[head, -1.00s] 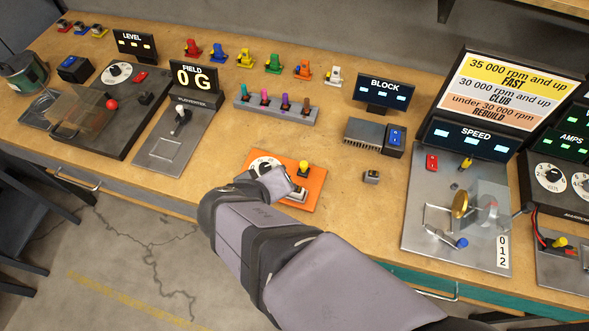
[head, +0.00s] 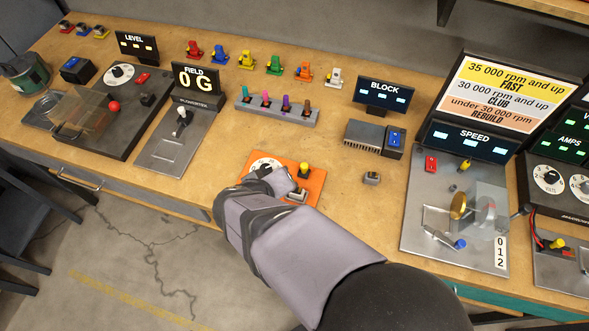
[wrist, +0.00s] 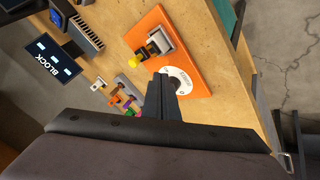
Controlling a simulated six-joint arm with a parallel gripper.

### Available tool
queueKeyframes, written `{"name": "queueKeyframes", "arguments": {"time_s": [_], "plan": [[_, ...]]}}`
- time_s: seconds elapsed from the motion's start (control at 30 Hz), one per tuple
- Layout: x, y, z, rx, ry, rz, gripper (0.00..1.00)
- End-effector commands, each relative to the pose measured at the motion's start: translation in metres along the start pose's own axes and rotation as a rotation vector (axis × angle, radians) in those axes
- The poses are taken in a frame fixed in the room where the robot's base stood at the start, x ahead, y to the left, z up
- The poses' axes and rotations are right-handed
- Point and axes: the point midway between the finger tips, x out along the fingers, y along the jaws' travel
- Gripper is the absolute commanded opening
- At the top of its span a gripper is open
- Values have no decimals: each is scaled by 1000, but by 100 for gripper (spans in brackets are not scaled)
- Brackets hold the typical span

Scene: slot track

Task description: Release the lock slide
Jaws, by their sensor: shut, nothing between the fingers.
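An orange panel (head: 319,187) lies on the bench in front of my gripper (head: 285,180). It carries a white dial (head: 264,164), a yellow knob (head: 304,169) and a grey metal fitting (head: 297,196) partly hidden by my gripper. No part is clearly labelled as the lock slide. In the wrist view, my gripper (wrist: 163,80) is shut and empty, its tips over the edge of the white dial (wrist: 181,81). I cannot tell if they touch it. The yellow knob (wrist: 139,54) and a grey block with a black part (wrist: 158,43) are beside it.
A small grey block (head: 371,178) sits right of the panel. A row of coloured switches (head: 277,109) stands behind it. The FIELD lever unit (head: 178,140) is left, the SPEED rig (head: 460,215) right.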

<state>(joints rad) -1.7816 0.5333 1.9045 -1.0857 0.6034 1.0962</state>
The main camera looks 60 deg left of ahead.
Motion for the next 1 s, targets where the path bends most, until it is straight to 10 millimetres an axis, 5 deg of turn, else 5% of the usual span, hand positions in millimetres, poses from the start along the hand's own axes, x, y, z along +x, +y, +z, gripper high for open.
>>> {"name": "queueKeyframes", "arguments": {"time_s": [0.3,0.6,1.0], "plan": [[50,1,0,-1,-3,1,0],[64,31,-1,1,0,1,0],[68,35,0,1,1,0,0]]}}
